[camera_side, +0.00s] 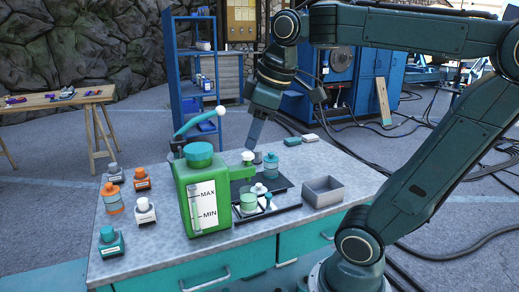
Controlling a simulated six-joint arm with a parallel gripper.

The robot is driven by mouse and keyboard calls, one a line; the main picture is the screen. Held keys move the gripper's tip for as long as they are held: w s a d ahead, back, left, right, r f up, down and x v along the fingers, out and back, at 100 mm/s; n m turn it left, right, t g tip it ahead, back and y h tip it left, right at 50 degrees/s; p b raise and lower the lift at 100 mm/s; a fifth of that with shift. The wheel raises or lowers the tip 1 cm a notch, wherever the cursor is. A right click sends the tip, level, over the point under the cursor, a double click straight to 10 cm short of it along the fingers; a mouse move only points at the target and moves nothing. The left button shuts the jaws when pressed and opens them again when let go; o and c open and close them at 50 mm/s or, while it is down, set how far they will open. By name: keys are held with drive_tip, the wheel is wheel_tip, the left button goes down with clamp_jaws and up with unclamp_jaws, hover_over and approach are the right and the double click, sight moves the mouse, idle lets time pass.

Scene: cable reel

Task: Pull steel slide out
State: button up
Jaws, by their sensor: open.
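I cannot pick out a steel slide for certain. The grey metal open box (322,193) sits on the right part of the bench top, and metal drawer handles (206,280) show on the bench front. My gripper (254,138) points down over the back of the bench, behind the green jug and left of the box. Its jaws are open and I see nothing held between them. The fingertips are small in this view, and their exact height above the bench is hard to tell.
A green jug (182,200) with a MAX/MIN scale stands mid-bench. A dark tray (285,207) with bottles lies right of it. Several small bottles (146,211) stand at the left. Small teal and white blocks (292,142) lie at the back edge. The bench's front right is bare.

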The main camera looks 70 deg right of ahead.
drive_tip(key=w+d+n+g, duration=0.2)
drive_tip(key=w+d+n, duration=0.3)
drive_tip(key=d, duration=0.8)
drive_tip(key=n+g, duration=0.2)
hover_over(268, 194)
wheel_tip(268, 194, down, 3)
wheel_tip(268, 194, down, 14)
drive_tip(key=shift+s+y, duration=0.15)
drive_tip(key=shift+y, duration=0.25)
drive_tip(key=shift+a, duration=0.1)
wheel_tip(268, 194, down, 14)
drive_tip(key=shift+r, duration=0.25)
clamp_jaws()
